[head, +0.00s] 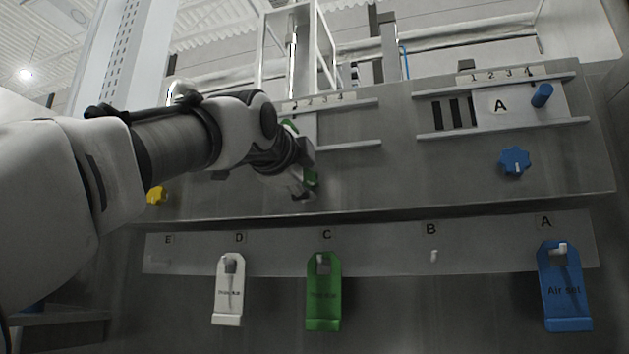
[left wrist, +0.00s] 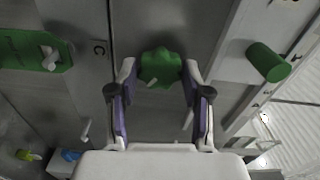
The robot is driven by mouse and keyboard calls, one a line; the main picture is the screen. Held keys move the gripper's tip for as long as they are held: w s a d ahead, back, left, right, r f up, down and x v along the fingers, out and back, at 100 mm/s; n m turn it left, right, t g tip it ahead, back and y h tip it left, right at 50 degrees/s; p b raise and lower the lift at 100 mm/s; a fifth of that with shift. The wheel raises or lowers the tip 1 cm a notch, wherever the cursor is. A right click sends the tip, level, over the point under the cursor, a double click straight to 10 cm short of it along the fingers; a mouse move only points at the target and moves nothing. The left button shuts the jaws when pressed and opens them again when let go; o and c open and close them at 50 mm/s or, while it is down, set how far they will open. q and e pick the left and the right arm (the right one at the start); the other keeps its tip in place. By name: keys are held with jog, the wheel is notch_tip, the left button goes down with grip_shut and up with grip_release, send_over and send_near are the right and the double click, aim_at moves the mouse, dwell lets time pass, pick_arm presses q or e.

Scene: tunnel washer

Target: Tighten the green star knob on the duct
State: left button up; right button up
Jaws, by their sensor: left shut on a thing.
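The green star knob (left wrist: 160,66) sits on the grey duct panel and shows between the two fingers of my left gripper (left wrist: 159,78) in the left wrist view. The fingers lie on either side of it and are shut on it. A small white mark shows on the knob's lower left. My right gripper is in neither view.
A green cylindrical handle (left wrist: 268,62) stands beside the knob. A blue star knob (head: 514,162) and a blue handle (head: 542,95) are at the right, a yellow knob (head: 156,195) at the left. White (head: 228,295), green (head: 323,300) and blue (head: 566,295) tags hang below.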

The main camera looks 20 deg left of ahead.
pick_arm(q)
jog(key=m, duration=1.1)
jog(key=shift+a+r, duration=0.15)
jog(key=shift+r, duration=0.1)
jog(key=shift+w+m, duration=0.1)
jog(key=shift+m, duration=0.2)
jog(key=o, duration=0.9)
jog(key=shift+o, duration=1.3)
jog(key=shift+w+f, duration=0.15)
jog(key=shift+f, duration=0.05)
